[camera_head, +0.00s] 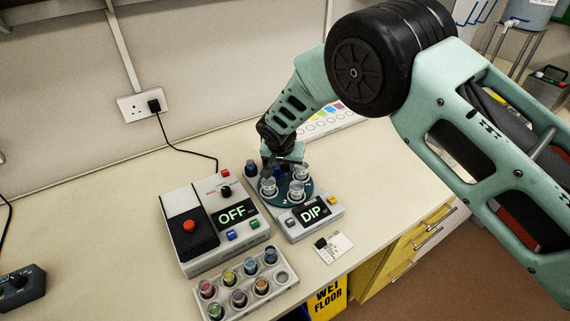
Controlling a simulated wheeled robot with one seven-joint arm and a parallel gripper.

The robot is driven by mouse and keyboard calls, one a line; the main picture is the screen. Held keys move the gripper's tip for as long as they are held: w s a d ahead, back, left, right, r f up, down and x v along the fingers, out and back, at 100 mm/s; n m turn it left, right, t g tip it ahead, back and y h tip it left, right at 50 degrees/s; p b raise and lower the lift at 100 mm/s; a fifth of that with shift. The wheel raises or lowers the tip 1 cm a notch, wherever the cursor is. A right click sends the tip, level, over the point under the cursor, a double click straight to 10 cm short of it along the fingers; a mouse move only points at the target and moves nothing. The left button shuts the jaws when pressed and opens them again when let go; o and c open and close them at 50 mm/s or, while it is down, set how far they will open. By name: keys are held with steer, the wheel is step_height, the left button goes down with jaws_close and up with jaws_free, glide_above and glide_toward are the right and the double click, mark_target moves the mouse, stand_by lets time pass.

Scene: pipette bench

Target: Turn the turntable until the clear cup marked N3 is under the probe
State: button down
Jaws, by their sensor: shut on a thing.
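The dark teal turntable (283,197) sits on a grey-white unit whose display (313,212) reads DIP. Clear cups stand on it: one at front left (268,188), one at front right (296,189) and one at back right (301,172). Their marks are too small to read, so I cannot tell which is N3. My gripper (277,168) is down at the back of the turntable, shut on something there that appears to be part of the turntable. The fingertips and their contact are mostly hidden. I cannot make out the probe.
A box (197,250) with a display reading OFF and a red button stands left of the unit. A rack (266,271) of several colour-capped vials is in front. A small card (334,248) lies at right. A black control box (20,286) is at far left.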

steer(key=shift+f+n+b, duration=0.1)
steer(key=shift+n+b, duration=0.2)
steer(key=shift+b, duration=0.05)
steer(key=shift+d+n+y+b, duration=0.15)
steer(key=shift+n+y+b, duration=0.65)
steer(key=shift+n+b, duration=0.75)
steer(key=shift+w+d+n+g+y+b, duration=0.15)
steer(key=shift+n+y+b, duration=0.3)
steer(key=shift+n, duration=0.65)
steer(key=shift+s+a+n+g+y+b, duration=0.15)
steer(key=shift+n+y+b, duration=0.3)
steer(key=shift+n, duration=0.6)
steer(key=shift+w+d+n+g+y+b, duration=0.15)
steer(key=shift+n+g+y+b, duration=0.15)
steer(key=shift+n, duration=0.9)
steer(key=shift+w+d+n+g+y+b, duration=0.15)
steer(key=shift+n+g+y, duration=0.15)
steer(key=shift+n, duration=0.9)
steer(key=shift+n+g+y+b, duration=0.4)
steer(key=shift+n+g, duration=0.4)
steer(key=shift+n, duration=1.7)
steer(key=c, duration=1.1)
jaws_free()
steer(key=shift+c, duration=0.2)
steer(key=shift+r, duration=0.2)
